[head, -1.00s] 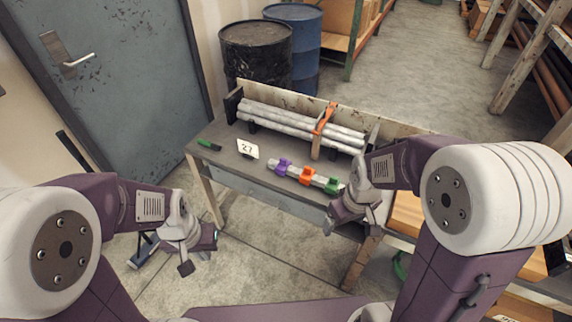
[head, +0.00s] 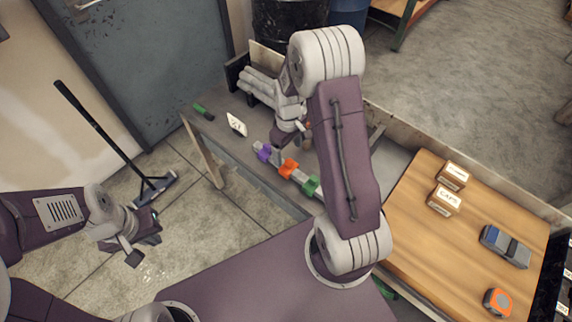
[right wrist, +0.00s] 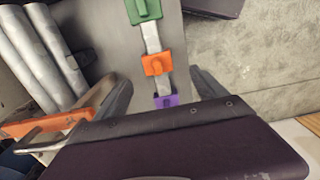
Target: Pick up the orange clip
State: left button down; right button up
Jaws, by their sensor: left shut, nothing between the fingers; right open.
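The orange clip (head: 288,168) sits on a thin light bar (head: 299,176) on the grey bench, between a purple clip (head: 264,153) and a green clip (head: 310,186). In the right wrist view the orange clip (right wrist: 156,64) lies between the lines of my two open fingers, with the purple clip (right wrist: 165,101) nearer and the green clip (right wrist: 143,10) farther. My right gripper (head: 289,145) is open and empty, above the bar near the purple and orange clips. My left gripper (head: 144,248) is shut and empty, off the bench over the floor.
Grey pipes (head: 258,86) lie at the bench's back, partly hidden by my right arm; an orange clamp (right wrist: 45,124) is beside them in the wrist view. A wooden board (head: 420,235) holds boxes at right.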

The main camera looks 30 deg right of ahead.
aim_at(289, 161)
jog(key=f, duration=0.8)
jog(key=shift+d+f, duration=0.25)
jog(key=shift+w+f, duration=0.1)
jog(key=shift+f, duration=0.25)
jog(key=c, duration=1.5)
notch_tip(289, 161, up, 4)
jog(key=shift+r, duration=0.25)
jog(key=shift+s+d+r, duration=0.2)
jog(key=shift+s+r, duration=0.9)
jog(key=shift+s, duration=0.85)
jog(key=shift+s+d+r, duration=0.15)
jog(key=shift+s+r, duration=1)
jog(key=shift+s, duration=0.85)
jog(key=shift+s+d+r, duration=0.2)
jog(key=shift+s+r, duration=0.9)
jog(key=shift+s, duration=0.85)
